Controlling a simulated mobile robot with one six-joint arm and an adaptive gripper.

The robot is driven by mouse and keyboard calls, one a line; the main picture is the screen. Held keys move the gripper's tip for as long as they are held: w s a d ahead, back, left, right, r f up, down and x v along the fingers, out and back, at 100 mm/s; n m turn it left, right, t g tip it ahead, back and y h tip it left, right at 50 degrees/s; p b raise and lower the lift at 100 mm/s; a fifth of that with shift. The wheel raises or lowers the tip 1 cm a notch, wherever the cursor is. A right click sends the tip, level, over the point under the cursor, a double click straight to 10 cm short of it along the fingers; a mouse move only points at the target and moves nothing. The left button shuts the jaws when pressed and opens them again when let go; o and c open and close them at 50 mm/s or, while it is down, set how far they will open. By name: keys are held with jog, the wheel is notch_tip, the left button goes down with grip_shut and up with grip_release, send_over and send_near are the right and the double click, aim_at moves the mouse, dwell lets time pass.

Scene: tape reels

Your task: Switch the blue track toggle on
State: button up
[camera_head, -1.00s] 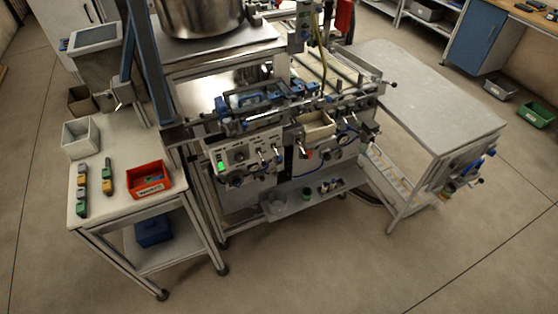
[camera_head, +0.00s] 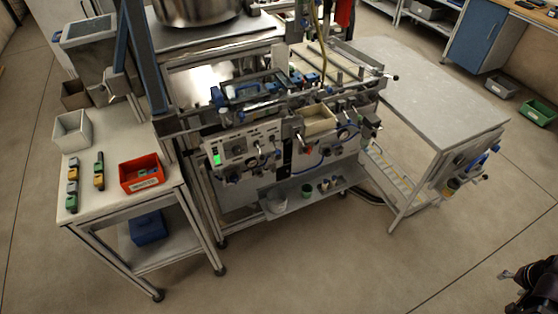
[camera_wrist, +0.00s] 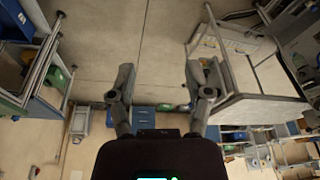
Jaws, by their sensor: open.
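The machine's grey control panel (camera_head: 240,150) faces forward at the centre-left of the head view, with a lit green indicator (camera_head: 217,159) at its left end. Small levers and knobs sit along the panel. They are too small for me to tell which is the blue track toggle or how it is set. My gripper (camera_wrist: 158,78) is open and empty in the wrist view, with its two fingers wide apart. In the head view a dark part of my arm shows at the lower right corner, far from the panel.
A side table with a red bin (camera_head: 141,173), a white bin (camera_head: 72,131) and small coloured blocks stands left of the machine. A grey table (camera_head: 440,95) stands to the right. A low shelf (camera_head: 300,196) juts out under the panel. The floor in front is clear.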

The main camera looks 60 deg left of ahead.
jog(key=s+a+f+n+t+y+b, duration=0.15)
jog(key=a+b, duration=0.25)
jog(key=a, duration=0.8)
jog(key=s+a+f+n+t+y+b, duration=0.1)
jog(key=s+a+f+n+y+b, duration=0.2)
jog(key=a, duration=0.8)
jog(key=s+a+f+n+t+y+b, duration=0.1)
jog(key=s+a+n+t+y+b, duration=0.3)
jog(key=a, duration=0.8)
jog(key=s+a+n+g+y+b, duration=0.2)
jog(key=s+a+y+b, duration=0.2)
jog(key=s+a, duration=0.6)
jog(key=s+a+n+g+y+b, duration=0.2)
jog(key=s+a+b, duration=0.5)
jog(key=s+a, duration=0.4)
jog(key=s+g+y, duration=0.1)
jog(key=s+y, duration=0.1)
jog(key=s, duration=0.3)
jog(key=shift+n+b, duration=0.35)
jog(key=shift+b, duration=0.05)
jog(key=shift+w+f, duration=0.1)
jog(key=shift+w, duration=0.15)
